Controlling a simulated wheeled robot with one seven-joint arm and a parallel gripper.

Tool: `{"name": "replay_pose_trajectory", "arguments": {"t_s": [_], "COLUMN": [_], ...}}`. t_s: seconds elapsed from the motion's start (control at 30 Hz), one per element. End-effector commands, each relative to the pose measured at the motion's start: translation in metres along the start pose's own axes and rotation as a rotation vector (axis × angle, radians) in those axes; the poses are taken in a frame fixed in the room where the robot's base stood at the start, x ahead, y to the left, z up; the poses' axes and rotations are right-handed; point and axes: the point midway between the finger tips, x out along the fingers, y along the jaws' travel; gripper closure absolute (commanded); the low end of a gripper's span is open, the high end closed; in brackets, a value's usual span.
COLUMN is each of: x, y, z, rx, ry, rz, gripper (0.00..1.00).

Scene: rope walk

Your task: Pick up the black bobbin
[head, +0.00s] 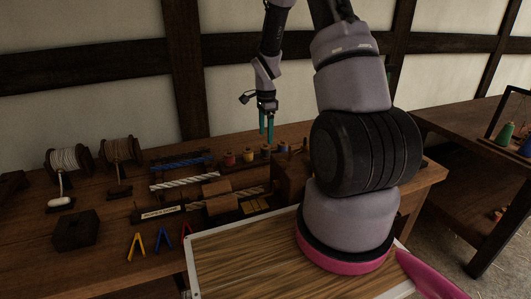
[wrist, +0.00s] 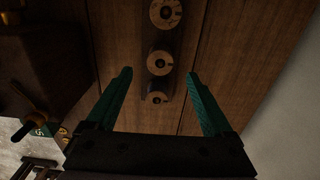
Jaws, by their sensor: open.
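My gripper (head: 266,137) is open and empty, its two green fingers pointing down above the back of the workbench. The nearest bobbin top (wrist: 157,97) and the middle one (wrist: 159,62) lie between the fingers in the picture. The thread colours are hidden from above, so I cannot tell which bobbin is black.
A dark wooden block (wrist: 45,60) stands left of the bobbins in the wrist view. Two large spools (head: 66,162), rope lengths (head: 183,182) and coloured clips (head: 136,246) lie on the bench. A framed board (head: 245,270) is in front. Another table (head: 450,120) is at right.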

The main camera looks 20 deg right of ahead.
Motion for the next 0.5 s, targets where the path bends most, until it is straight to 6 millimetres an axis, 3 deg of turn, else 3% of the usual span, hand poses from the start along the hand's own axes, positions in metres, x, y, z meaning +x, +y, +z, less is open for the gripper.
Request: {"name": "replay_pose_trajectory", "arguments": {"t_s": [0.27, 0.5], "x": [0.025, 0.060], "y": [0.001, 0.000], "z": [0.000, 0.001], "rx": [0.000, -0.001], "ry": [-0.001, -0.001], "rz": [0.002, 0.002], "gripper": [0.14, 0.14]}}
